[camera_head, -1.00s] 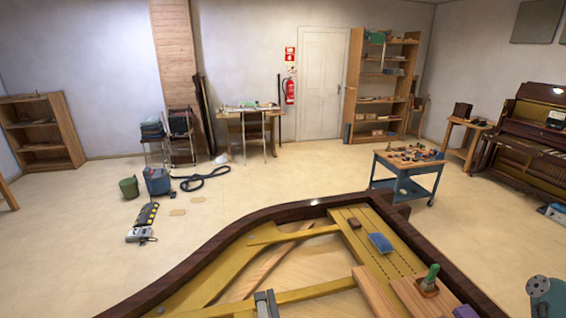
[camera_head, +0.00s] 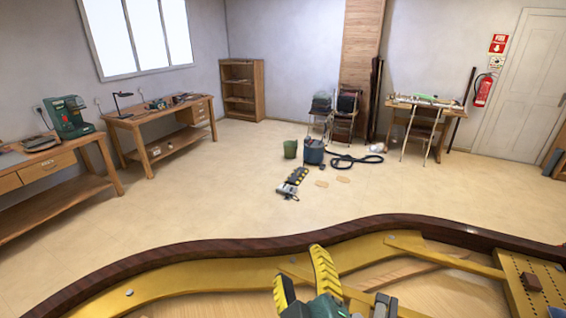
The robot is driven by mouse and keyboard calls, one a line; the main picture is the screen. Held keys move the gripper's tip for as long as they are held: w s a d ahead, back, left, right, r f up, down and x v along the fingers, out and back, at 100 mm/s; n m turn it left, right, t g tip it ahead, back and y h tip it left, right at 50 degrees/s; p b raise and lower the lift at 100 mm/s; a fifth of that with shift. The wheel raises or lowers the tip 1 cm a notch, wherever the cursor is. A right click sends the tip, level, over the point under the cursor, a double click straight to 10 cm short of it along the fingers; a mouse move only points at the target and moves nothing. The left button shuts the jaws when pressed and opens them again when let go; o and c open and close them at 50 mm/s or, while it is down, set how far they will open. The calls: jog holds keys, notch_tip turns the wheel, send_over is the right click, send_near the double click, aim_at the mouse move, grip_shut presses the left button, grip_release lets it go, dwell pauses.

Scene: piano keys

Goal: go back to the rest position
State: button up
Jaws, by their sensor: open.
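My gripper (camera_head: 299,266) shows at the bottom middle. Its two ribbed yellow-and-black fingers point up and stand apart with nothing between them. A teal part of my arm shows below them, cut off by the frame edge. The gripper appears in front of the open piano body, whose dark curved rim (camera_head: 190,253) runs across the lower picture. Inside is a yellow frame (camera_head: 200,280) with pale wood beneath. I cannot tell how high the gripper is above it.
A grey metal piece (camera_head: 381,304) stands right of the gripper. A small brown block (camera_head: 531,281) sits on the yellow plate at the right. Workbenches (camera_head: 160,115) line the left wall.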

jog(key=s+d+r+m+t+h, duration=0.2)
jog(key=s+r+m+t, duration=0.55)
jog(key=r, duration=0.65)
notch_tip(320, 180, up, 19)
jog(key=s+m+g+p, duration=0.1)
jog(key=m+p, duration=0.1)
jog(key=p, duration=1.6)
jog(key=shift+p, duration=0.35)
